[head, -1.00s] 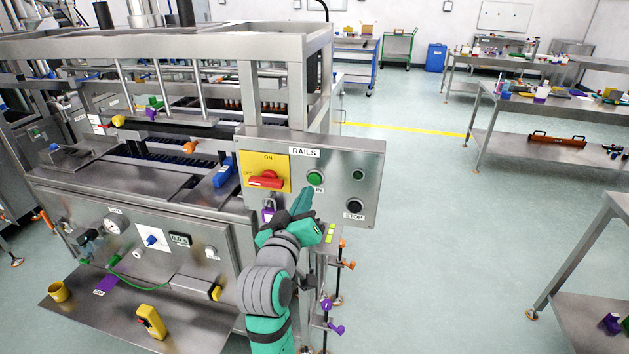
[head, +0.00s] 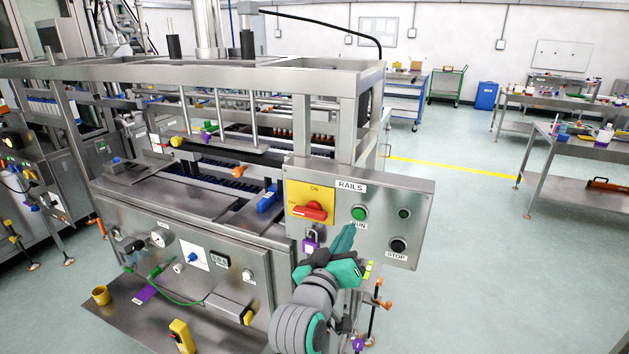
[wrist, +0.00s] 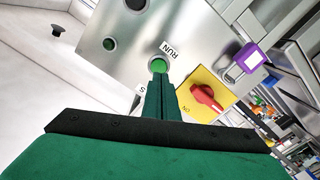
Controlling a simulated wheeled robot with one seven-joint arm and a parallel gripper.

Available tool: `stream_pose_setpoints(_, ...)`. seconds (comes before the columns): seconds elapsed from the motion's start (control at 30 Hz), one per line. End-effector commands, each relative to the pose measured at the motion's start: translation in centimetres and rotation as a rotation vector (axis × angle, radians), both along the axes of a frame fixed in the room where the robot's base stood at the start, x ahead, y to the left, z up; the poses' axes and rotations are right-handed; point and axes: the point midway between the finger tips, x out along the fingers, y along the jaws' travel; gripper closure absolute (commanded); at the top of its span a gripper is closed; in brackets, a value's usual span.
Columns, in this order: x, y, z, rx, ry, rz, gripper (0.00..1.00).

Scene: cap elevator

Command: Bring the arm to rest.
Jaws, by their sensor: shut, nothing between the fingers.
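My gripper (head: 346,238) is shut and empty, in front of the control panel (head: 326,179) marked RAILS. Its fingers point up at the panel, with the tips just below the green RUN button (head: 359,213) in the head view. In the wrist view the shut fingers (wrist: 158,80) reach toward the green button (wrist: 159,66), and the tips overlap its lower edge. I cannot tell whether they touch it. The red rotary switch (head: 310,211) on its yellow plate sits left of the button; the black STOP button (head: 398,245) is at lower right.
The steel machine frame (head: 235,70) stands behind and left of the panel. A purple padlock (head: 311,243) hangs under the switch. A lower shelf holds a yellow cup (head: 101,295) and a yellow handset (head: 181,336). Open floor (head: 470,270) lies to the right.

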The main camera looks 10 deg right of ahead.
Motion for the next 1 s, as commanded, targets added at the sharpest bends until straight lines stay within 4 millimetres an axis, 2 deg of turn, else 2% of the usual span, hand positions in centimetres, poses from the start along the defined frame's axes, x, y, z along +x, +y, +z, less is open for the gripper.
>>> stream_pose_setpoints(0.07, -0.1, 0.2, -0.7, 0.001, 0.005, 0.008, 1.0)
stream_pose_setpoints(0.17, -0.3, 0.9, -2.9, 0.001, 0.014, 0.032, 1.0)
stream_pose_setpoints(0.47, -3.3, 5.0, -13.0, 0.025, 0.046, 0.164, 1.0)
stream_pose_setpoints(0.7, -7.7, 8.3, -20.1, 0.07, 0.063, 0.265, 1.0)
stream_pose_setpoints(1.0, -14.9, 12.3, -26.9, 0.157, 0.078, 0.376, 1.0)
